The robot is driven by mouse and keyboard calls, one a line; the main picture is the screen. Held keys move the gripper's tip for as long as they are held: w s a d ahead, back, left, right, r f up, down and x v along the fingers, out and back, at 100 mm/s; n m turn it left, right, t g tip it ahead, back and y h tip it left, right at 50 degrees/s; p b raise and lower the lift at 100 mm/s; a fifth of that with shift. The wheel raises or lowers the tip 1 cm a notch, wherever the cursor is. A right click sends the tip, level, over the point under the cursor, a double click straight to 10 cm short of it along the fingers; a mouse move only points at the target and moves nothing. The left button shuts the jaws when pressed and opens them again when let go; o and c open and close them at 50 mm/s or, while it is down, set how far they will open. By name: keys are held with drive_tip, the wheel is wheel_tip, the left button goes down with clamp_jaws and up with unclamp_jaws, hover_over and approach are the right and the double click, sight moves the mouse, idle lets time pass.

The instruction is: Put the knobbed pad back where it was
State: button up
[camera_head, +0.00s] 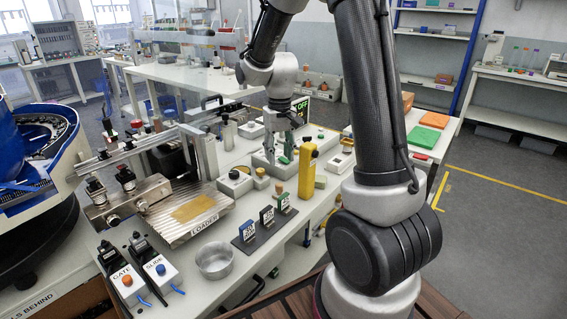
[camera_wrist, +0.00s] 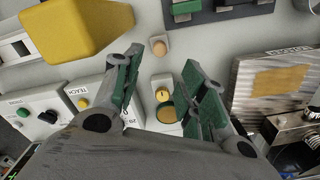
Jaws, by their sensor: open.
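My gripper (camera_head: 279,152) is open, pointing down over the table; in the wrist view its green-lined fingers (camera_wrist: 162,62) stand apart with nothing held. A small pale pad with a yellow knob (camera_wrist: 162,92), likely the knobbed pad, shows between the fingers, with a round olive disc (camera_wrist: 168,112) beside it. I cannot tell how far below the fingers it lies. A separate small pad with a tan round knob (camera_wrist: 158,46) sits just beyond the fingertips. In the head view, a tan-topped small block (camera_head: 279,188) stands in front of my gripper.
A yellow block (camera_head: 308,165) stands close to the right of my gripper. A rack of labelled cards (camera_head: 266,222) is in front, beside a metal bowl (camera_head: 215,260). The loader plate (camera_head: 192,212) lies left. A box marked TEACH (camera_wrist: 60,105) is near the left finger.

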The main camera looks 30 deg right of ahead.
drive_tip(key=s+r+t, duration=0.2)
drive_tip(key=s+r, duration=0.5)
drive_tip(key=s, duration=0.4)
drive_tip(key=s+r+n+t, duration=0.1)
drive_tip(key=s+r+t, duration=0.1)
drive_tip(key=s+r, duration=0.6)
drive_tip(key=s, duration=0.4)
drive_tip(key=shift+s+d, duration=0.3)
